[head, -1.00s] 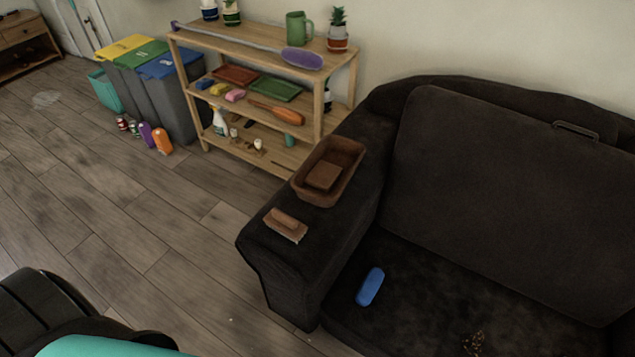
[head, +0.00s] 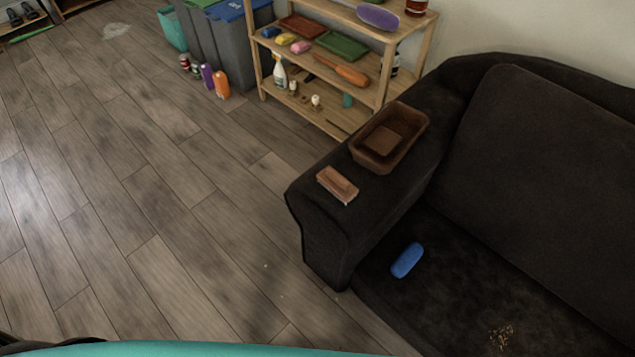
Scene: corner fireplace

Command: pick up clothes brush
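A brown wooden brush (head: 338,185), which looks like the clothes brush, lies on the front part of the dark sofa's armrest (head: 325,225). It has a block handle on top and pale bristles underneath. Just behind it on the armrest stands a brown open tray (head: 410,140) with a brown block inside. Neither of my grippers is visible in the head view.
A blue oblong object (head: 407,260) lies on the sofa seat, with crumbs (head: 501,337) nearer the front. A wooden shelf (head: 390,70) with cleaning items stands behind the armrest, beside grey bins (head: 235,45). The wooden floor (head: 150,200) left of the sofa is clear.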

